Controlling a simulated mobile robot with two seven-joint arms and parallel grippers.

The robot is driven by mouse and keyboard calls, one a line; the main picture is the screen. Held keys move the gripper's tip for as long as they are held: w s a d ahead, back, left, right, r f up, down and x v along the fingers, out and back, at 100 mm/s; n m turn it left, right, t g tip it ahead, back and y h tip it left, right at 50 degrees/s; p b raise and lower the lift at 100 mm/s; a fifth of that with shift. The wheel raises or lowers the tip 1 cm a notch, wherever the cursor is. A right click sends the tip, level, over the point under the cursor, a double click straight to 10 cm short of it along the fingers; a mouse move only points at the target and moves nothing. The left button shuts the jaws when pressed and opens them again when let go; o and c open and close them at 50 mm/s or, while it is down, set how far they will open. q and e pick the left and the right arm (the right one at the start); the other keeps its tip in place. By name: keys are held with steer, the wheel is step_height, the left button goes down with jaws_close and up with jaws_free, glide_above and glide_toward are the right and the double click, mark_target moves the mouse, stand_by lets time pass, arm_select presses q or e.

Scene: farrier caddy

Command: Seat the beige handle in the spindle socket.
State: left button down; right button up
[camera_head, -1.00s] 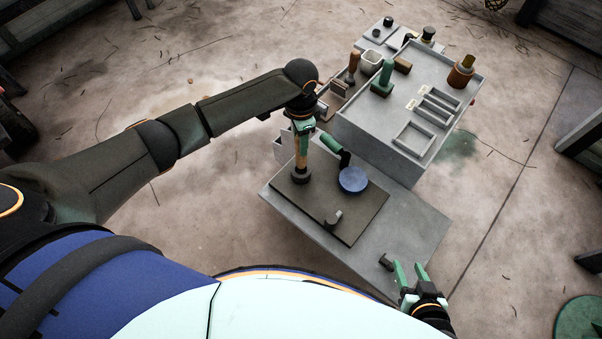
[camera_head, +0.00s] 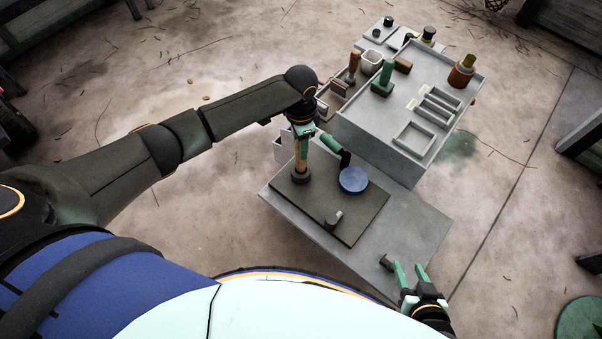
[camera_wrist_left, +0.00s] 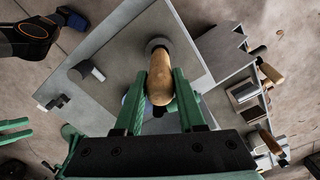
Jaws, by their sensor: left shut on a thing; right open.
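The beige handle (camera_head: 301,152) stands roughly upright between the green fingers of my left gripper (camera_head: 303,135), which is shut on it. In the left wrist view the handle (camera_wrist_left: 160,80) lies between both fingertips (camera_wrist_left: 160,88), its rounded end towards the camera. Its lower end meets the dark round spindle socket (camera_head: 301,177) on the dark board. The socket also shows as a grey-black ring (camera_wrist_left: 158,45) in the left wrist view. I cannot tell how deep the handle sits in it. My right gripper (camera_head: 409,272) is open and empty at the table's front right.
The dark board (camera_head: 345,235) lies on a grey table (camera_head: 410,225). A grey caddy tray (camera_head: 385,125) stands behind. The table's right side is mostly clear.

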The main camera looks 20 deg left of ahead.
arm_select(q)
steer(key=shift+f+b, duration=0.95)
steer(key=shift+f, duration=0.9)
arm_select(e)
steer(key=shift+f, duration=0.9)
stand_by(0.3)
arm_select(q)
steer(key=shift+c, duration=2.1)
jaws_free()
step_height(320, 180, up, 12)
steer(key=shift+r+p, duration=0.25)
steer(key=shift+p, duration=0.35)
arm_select(e)
steer(key=shift+r, duration=0.55)
